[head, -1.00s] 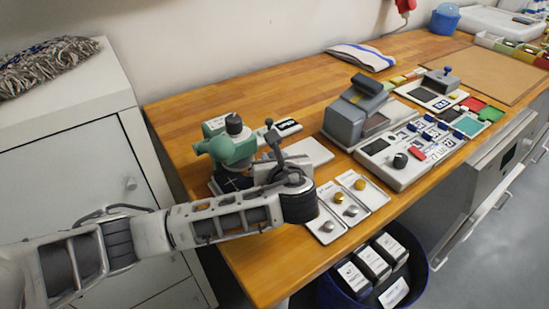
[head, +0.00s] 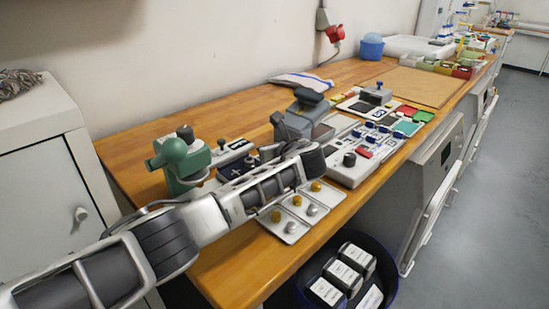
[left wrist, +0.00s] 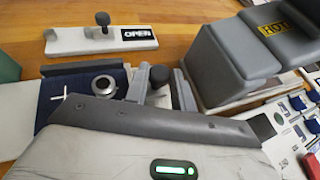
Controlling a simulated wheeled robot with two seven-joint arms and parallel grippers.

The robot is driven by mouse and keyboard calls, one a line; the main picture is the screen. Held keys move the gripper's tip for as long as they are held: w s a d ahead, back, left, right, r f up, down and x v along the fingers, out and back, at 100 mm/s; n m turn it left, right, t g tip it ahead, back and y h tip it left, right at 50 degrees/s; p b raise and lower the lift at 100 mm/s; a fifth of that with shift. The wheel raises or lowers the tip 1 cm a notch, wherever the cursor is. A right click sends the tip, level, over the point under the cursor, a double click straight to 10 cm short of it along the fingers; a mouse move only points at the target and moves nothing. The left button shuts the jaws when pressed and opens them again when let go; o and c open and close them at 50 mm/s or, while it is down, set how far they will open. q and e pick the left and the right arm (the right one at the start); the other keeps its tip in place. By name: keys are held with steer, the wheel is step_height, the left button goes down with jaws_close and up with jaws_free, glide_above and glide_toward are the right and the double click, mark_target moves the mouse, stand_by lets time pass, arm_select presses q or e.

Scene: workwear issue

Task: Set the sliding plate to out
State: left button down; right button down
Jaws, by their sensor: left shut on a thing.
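The sliding plate is dark blue with a white cross (head: 238,167). In the head view it lies right of the green press (head: 178,163); part of it also shows in the left wrist view (left wrist: 55,112), with a silver ring (left wrist: 103,85) at its right end. My left gripper (left wrist: 161,84) is shut on a dark round knob (left wrist: 159,73) just right of the plate. My own wrist hides the join between knob and plate. In the head view my arm covers the front of the plate and most of its pale base (left wrist: 14,125). My right gripper is not in view.
A white strip with a dark knob and OPEN label (left wrist: 138,35) lies behind the plate. A grey device (head: 298,122) stands close on the right, beside a white control panel (head: 350,172). Small plates with round knobs (head: 297,205) lie near the front edge. A blue bin (head: 385,288) is below.

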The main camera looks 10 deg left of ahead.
arm_select(q)
steer(key=shift+d+r, duration=0.15)
steer(key=shift+r, duration=0.05)
steer(key=c, duration=1.2)
jaws_free()
steer(key=shift+w, duration=0.1)
steer(key=shift+c, duration=0.2)
steer(key=shift+o, duration=0.2)
steer(key=shift+w+f, duration=0.1)
steer(key=shift+f, duration=0.05)
steer(key=shift+s+d, duration=0.2)
steer(key=shift+s, duration=0.15)
steer(key=v, duration=1.5)
steer(key=shift+p, duration=0.3)
steer(key=shift+s, duration=0.15)
